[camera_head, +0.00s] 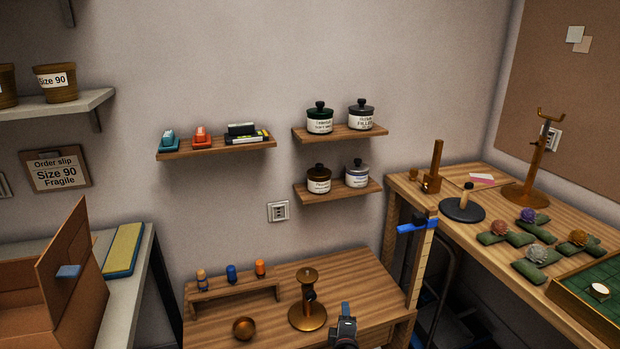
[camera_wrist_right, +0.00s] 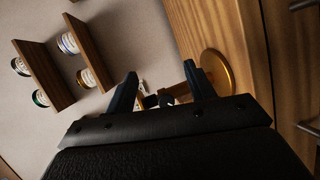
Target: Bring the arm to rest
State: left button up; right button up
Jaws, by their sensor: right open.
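My right gripper (camera_head: 345,326) shows at the bottom middle of the head view, above the front of the low wooden table (camera_head: 365,292). In the right wrist view its two dark fingers (camera_wrist_right: 160,88) stand apart with nothing held between them. A brass stand with a round base (camera_head: 308,316) is upright on the table, left of the gripper. In the wrist view a brass round base (camera_wrist_right: 217,72) and a dark knob show beyond the fingers. My left gripper is in neither view.
A small wooden riser (camera_head: 235,291) with several coloured pegs and a copper bowl (camera_head: 244,328) are on the low table. A wooden upright with a blue clamp (camera_head: 417,226) rises at its right. Wall shelves (camera_head: 340,190) hold jars. An open cardboard box (camera_head: 60,300) is at left.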

jog(key=s+d+r+m+g+y+p, duration=0.1)
jog(key=s+r+m+g+p, duration=0.2)
jog(key=s, duration=0.8)
jog(key=s+d+r+m+g+y+p, duration=0.15)
jog(key=s+m+g, duration=0.35)
jog(key=s, duration=0.6)
jog(key=s+d+r+m+g+p, duration=0.1)
jog(key=s+r+m+g+p, duration=0.3)
jog(key=s, duration=0.6)
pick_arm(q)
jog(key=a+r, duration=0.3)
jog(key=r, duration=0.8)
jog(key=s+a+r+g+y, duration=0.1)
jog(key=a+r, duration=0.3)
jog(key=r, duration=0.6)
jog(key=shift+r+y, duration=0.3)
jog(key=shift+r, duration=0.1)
pick_arm(e)
jog(key=s+f+m+g, duration=0.1)
jog(key=s+f, duration=0.3)
jog(key=s, duration=0.7)
jog(key=shift+s+d+f+m, duration=0.25)
jog(key=shift+s+f+m, duration=0.1)
jog(key=shift+m, duration=0.15)
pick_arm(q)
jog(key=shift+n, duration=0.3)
pick_arm(e)
jog(key=shift+w, duration=0.1)
